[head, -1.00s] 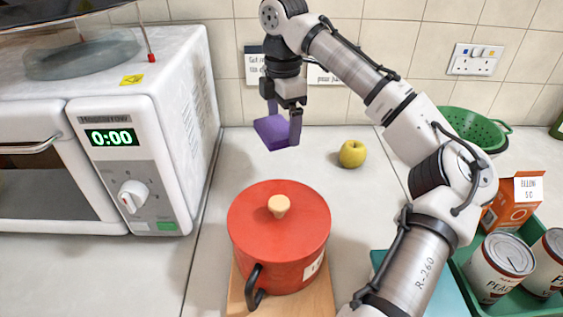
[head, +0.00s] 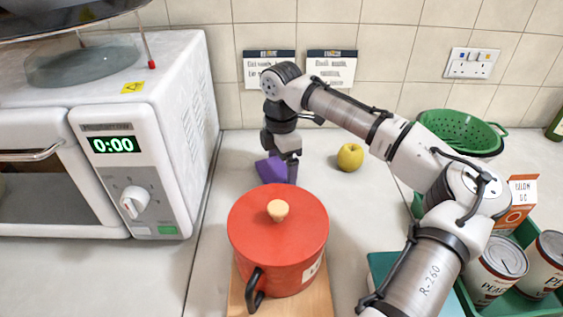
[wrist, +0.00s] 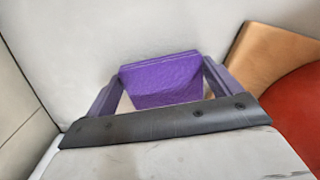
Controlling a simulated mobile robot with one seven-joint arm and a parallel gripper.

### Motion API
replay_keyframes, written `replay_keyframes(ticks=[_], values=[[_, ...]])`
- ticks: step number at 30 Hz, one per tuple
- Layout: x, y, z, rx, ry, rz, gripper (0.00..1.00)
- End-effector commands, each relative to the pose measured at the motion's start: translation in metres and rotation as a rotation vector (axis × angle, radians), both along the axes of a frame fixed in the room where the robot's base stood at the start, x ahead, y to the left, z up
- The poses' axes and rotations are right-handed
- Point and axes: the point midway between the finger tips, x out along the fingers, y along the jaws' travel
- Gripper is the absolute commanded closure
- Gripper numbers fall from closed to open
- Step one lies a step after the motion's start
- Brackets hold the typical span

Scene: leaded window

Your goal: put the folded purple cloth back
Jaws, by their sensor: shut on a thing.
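The folded purple cloth (head: 270,169) is between the fingers of my gripper (head: 281,170), behind the red pot in the head view. In the wrist view the cloth (wrist: 163,82) fills the space between the two purple-grey fingers (wrist: 162,92). My gripper is shut on it. The cloth is tilted in the head view, and its lower part is partly hidden by the pot. I cannot tell whether it touches the counter.
A red pot (head: 278,240) with a lid stands on a wooden board (head: 318,293) just in front. A microwave (head: 175,130) is at left. A yellow apple (head: 349,157) lies to the right. A green colander (head: 460,130) and a green crate with cans (head: 497,262) are further right.

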Motion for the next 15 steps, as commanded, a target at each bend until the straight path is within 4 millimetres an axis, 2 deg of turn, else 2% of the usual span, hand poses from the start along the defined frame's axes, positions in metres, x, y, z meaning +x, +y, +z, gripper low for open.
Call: replay_keyframes(ticks=[3,4,6,15], values=[[-0.0001,0.0002,-0.0032,0.001,0.002,0.0,0.31],[0.0,0.0001,-0.003,0.001,0.0,0.0,0.07],[0.0001,0.0,-0.0027,0.0,0.0,0.0,0.0],[0.0002,-0.0001,0.0007,-0.002,-0.001,0.0,0.0]])
